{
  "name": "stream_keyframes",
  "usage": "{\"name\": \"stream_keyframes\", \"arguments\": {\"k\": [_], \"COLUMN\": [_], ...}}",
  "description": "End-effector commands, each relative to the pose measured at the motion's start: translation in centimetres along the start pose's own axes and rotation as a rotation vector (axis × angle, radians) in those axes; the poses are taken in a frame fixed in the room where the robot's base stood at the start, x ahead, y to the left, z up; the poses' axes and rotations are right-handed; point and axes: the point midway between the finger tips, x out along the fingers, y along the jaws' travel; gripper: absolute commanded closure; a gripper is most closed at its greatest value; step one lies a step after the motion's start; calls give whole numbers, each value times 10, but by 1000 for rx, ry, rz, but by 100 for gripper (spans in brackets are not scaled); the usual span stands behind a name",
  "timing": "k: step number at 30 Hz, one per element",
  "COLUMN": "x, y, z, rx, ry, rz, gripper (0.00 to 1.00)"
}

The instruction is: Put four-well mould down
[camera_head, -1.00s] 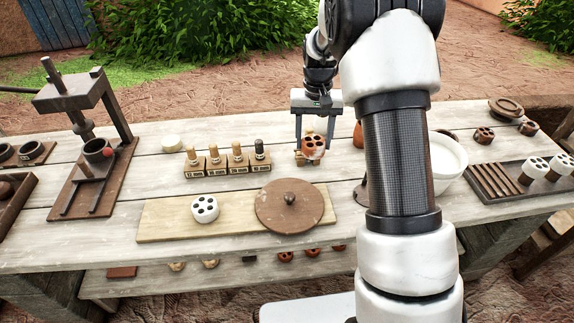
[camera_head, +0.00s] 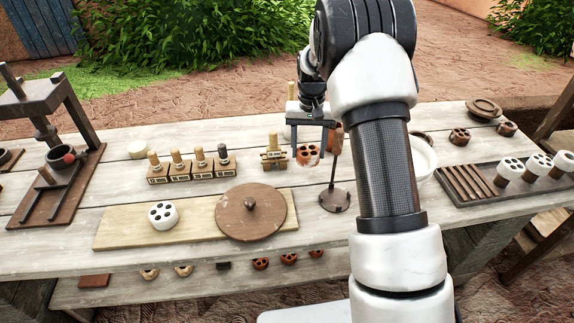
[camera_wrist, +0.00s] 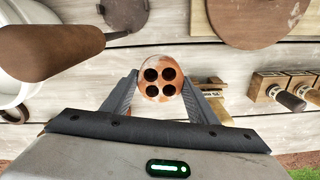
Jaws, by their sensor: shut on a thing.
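The four-well mould (camera_head: 308,155) is an orange-brown, round clay piece with four dark holes in its top. My gripper (camera_head: 308,151) is shut on it, one finger on each side. In the wrist view the mould (camera_wrist: 160,78) sits between the two fingertips, its four holes facing the camera. Whether its underside touches the table is hard to tell. A white four-hole piece (camera_head: 162,214) lies on the pale board (camera_head: 120,232), well left of my gripper.
A wooden-handled stamp (camera_head: 273,154) stands just left of my gripper. An upright tool on a dark round base (camera_head: 335,200) stands close in front, to the right. A round brown lid (camera_head: 250,212) lies on the board. A white bowl (camera_head: 424,160) is partly behind my arm.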

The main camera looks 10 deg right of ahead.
Motion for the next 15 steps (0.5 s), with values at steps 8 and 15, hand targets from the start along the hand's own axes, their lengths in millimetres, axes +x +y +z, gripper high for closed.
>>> {"name": "stream_keyframes", "arguments": {"k": [8, 15], "x": [29, 60], "y": [0, 0], "z": [0, 0], "rx": [0, -1], "ry": [1, 0], "rz": [0, 0], "gripper": [75, 75]}}
